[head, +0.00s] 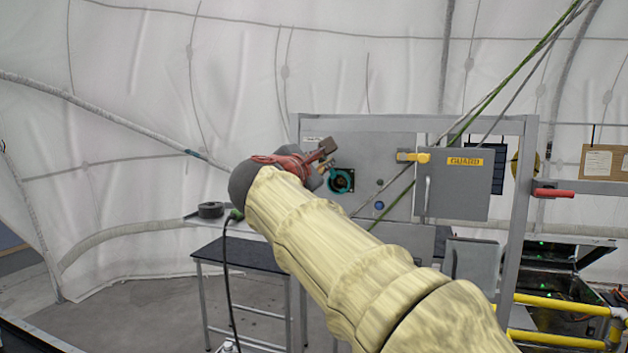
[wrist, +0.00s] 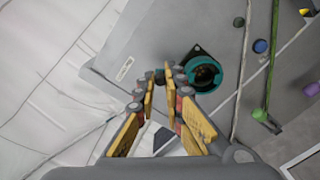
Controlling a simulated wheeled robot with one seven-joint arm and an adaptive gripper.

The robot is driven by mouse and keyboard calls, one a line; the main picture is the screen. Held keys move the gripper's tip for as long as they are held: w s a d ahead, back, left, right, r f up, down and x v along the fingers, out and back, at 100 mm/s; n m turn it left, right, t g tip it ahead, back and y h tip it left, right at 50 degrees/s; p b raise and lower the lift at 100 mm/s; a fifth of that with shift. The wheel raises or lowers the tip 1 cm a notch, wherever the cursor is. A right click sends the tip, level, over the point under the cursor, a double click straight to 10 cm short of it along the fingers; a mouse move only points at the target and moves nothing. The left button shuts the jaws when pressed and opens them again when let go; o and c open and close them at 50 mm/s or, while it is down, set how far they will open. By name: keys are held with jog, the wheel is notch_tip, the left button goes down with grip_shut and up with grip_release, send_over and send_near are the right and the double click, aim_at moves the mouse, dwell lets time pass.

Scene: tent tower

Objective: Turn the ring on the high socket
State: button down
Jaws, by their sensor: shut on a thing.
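The high socket (head: 341,180) is a dark round opening with a teal ring around it, on the upper part of the grey panel. The teal ring (wrist: 190,76) also shows in the wrist view, right of the fingertips, with a dark flange behind it. My gripper (head: 324,163) is at the upper left edge of the ring in the head view. In the wrist view my gripper (wrist: 168,76) has its fingertips close together at the ring's left side, shut on its edge. The exact contact is hidden by the fingertips.
A grey box marked GUARD (head: 464,184) with a yellow latch stands right of the socket. A blue round fitting (wrist: 260,46) and a green cable (wrist: 271,60) lie right of it.

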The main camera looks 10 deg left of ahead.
jog(key=shift+s+d+r+m+b, duration=0.1)
jog(key=shift+d+m+b, duration=0.45)
jog(key=shift+m+b, duration=0.45)
jog(key=shift+s+d+r+m+b, duration=0.15)
jog(key=shift+d+m+b, duration=0.5)
jog(key=shift+m, duration=0.55)
jog(key=shift+w+d+r+m+b, duration=0.1)
jog(key=shift+d+m+b, duration=0.35)
jog(key=shift+m+b, duration=0.55)
jog(key=c, duration=2)
grip_release()
jog(key=shift+o, duration=0.6)
jog(key=shift+r, duration=0.1)
jog(key=shift+s, duration=0.1)
jog(key=s+a, duration=0.1)
jog(key=s, duration=1.1)
jog(key=shift+a, duration=0.3)
jog(key=shift+w+m, duration=0.1)
jog(key=shift+m, duration=0.2)
